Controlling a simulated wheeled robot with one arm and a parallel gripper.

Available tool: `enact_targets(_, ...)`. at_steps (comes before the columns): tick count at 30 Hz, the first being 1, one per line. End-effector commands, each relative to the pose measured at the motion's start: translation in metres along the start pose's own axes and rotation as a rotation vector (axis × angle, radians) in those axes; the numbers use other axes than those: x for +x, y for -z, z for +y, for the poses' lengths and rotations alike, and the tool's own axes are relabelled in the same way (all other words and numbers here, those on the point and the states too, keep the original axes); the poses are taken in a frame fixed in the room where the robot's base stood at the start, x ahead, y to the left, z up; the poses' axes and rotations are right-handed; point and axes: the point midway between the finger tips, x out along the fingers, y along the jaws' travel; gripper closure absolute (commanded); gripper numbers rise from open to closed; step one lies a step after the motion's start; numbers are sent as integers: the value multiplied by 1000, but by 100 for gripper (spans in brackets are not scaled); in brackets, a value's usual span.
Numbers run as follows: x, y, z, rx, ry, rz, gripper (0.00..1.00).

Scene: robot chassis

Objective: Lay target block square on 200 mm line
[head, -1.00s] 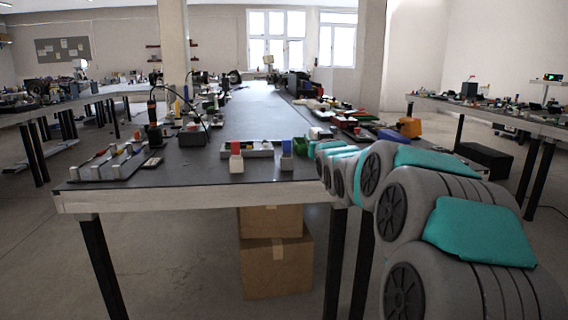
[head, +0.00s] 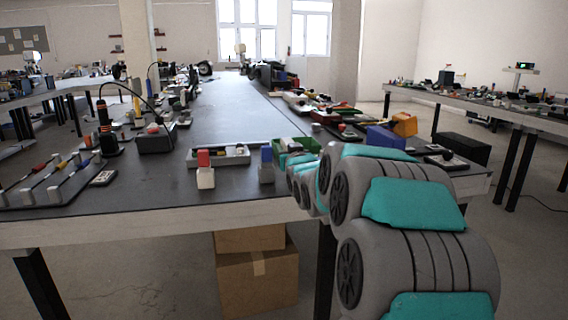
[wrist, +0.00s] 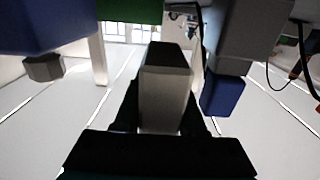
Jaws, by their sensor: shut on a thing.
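In the wrist view my gripper (wrist: 162,112) is shut on a pale grey block (wrist: 165,95) with a dark end face. The block sits between the two dark fingers. I cannot tell from its looks whether it is the target block. In the head view my arm reaches over the workbench (head: 225,110) at its right front, and the gripper's fingers and held block are hidden. A red-topped white block (head: 205,176) and a blue-topped block (head: 266,172) stand near the front edge, left of my arm. I cannot make out the 200 mm line.
A pale tray (head: 235,158) lies behind the two standing blocks. A green bin (head: 290,145) is beside my arm, with blue (head: 385,138) and orange (head: 403,123) bins farther right. A tool rack (head: 50,188) is at left. The bench's middle is clear.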

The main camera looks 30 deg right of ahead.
Motion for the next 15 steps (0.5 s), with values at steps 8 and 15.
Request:
enact_targets(8,0,-28,0,0,0,2,100)
enact_targets(15,0,-43,0,0,0,5,100)
